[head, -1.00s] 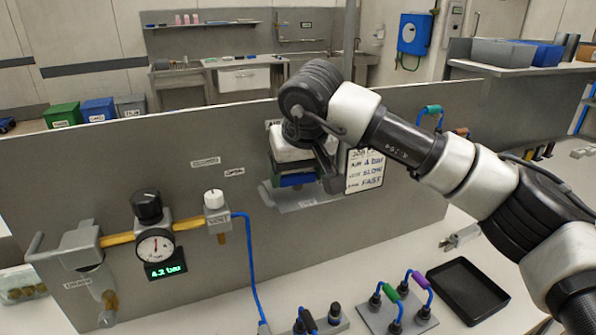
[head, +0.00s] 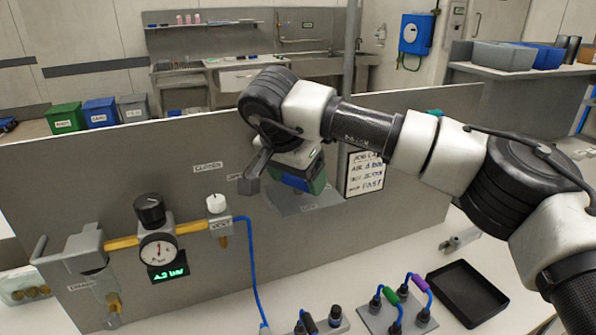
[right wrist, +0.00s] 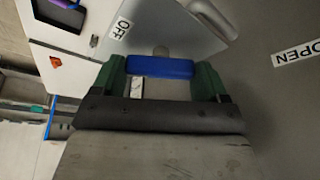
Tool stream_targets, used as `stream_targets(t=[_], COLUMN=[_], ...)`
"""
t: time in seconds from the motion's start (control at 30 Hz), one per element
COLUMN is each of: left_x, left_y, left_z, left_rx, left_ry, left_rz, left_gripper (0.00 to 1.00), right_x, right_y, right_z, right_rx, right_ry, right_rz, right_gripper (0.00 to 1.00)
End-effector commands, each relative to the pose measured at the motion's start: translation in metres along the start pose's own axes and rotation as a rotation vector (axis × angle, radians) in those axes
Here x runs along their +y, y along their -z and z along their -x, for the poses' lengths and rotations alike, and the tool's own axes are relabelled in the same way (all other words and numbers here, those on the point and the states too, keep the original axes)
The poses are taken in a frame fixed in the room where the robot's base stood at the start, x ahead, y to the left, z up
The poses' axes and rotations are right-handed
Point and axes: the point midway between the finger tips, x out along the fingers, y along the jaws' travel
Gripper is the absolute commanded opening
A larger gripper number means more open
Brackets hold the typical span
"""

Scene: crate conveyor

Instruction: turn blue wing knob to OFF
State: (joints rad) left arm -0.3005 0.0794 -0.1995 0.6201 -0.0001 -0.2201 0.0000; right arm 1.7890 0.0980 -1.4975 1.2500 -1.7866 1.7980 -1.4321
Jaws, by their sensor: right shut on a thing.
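The blue wing knob (right wrist: 160,67) shows in the right wrist view as a blue bar between the two green finger pads of my right gripper (right wrist: 161,78). The gripper is shut on it. A plate with an OFF label (right wrist: 121,28) lies just beyond the knob, up and to its left. In the head view my right gripper (head: 301,182) is at the grey panel, left of the job card, and its body hides most of the knob's mount. Which mark the knob points at cannot be told. My left gripper is not in view.
The grey panel (head: 100,190) also carries a gauge (head: 159,249) with a black regulator knob (head: 149,209), a white knob (head: 216,203) and a job card (head: 364,174). A black tray (head: 467,293) and hose fittings lie on the white bench. An OPEN label (right wrist: 298,52) is at right in the wrist view.

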Motion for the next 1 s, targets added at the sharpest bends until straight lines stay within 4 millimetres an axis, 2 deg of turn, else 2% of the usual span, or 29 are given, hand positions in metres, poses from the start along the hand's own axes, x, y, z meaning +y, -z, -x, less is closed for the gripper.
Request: stream_targets(t=[0.5,1.0], left_x=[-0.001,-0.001], left_y=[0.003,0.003], left_z=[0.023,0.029], left_rx=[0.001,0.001], left_ry=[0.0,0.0], left_rz=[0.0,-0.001], left_gripper=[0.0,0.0], right_x=[-0.002,-0.002], right_y=[0.002,0.001], right_z=[0.003,0.001], right_rx=[0.001,0.0], right_ry=[-0.163,-0.22], right_rz=[-0.397,-0.537], right_gripper=[0.51,0.51])
